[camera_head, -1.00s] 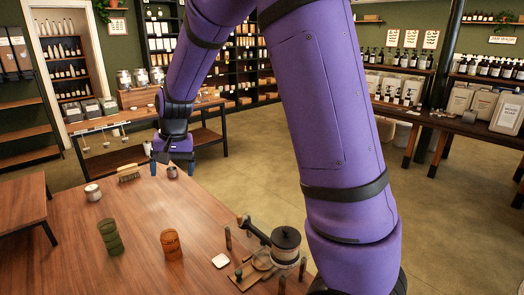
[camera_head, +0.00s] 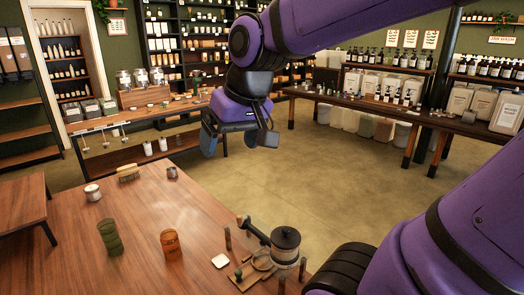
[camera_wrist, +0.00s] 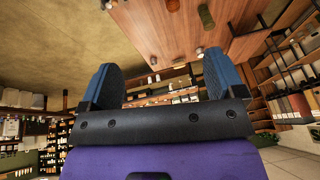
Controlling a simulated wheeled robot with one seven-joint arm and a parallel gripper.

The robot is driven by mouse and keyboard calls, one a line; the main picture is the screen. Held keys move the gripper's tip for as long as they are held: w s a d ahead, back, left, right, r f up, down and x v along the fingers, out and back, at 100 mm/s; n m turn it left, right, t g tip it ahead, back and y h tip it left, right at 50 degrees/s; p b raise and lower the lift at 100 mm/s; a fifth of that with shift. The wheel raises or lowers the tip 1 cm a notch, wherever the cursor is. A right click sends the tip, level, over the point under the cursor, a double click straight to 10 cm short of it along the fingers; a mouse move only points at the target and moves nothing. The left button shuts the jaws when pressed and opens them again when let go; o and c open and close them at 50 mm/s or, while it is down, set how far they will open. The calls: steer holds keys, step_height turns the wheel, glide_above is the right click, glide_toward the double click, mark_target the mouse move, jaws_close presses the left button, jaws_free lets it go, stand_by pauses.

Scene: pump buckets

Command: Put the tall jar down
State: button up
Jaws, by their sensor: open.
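My gripper (camera_head: 238,142) is open in the head view, raised beyond the table's far right edge, with nothing between its fingers. The wrist view also shows it open and empty (camera_wrist: 160,80). On the wooden table (camera_head: 190,205) stand a small light jar (camera_head: 93,193), a small dark metal cup (camera_head: 172,173), a green ribbed container (camera_head: 110,238) and an orange-brown container (camera_head: 171,245). A dark-lidded jar (camera_head: 286,243) stands near the front right edge. All look upright and apart from my gripper. I cannot tell which is the tall jar.
A brush (camera_head: 127,174) lies at the table's far side, and a white square dish (camera_head: 220,261) near the front. Open floor (camera_head: 290,180) lies right of the table. Loaded benches and shelves stand behind; a smaller table (camera_head: 22,202) stands at the left.

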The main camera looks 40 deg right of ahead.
steer(key=s+n+t+h, duration=0.1)
steer(key=s, duration=0.6)
steer(key=shift+s+d, duration=0.25)
steer(key=shift+d, duration=0.15)
stand_by(0.7)
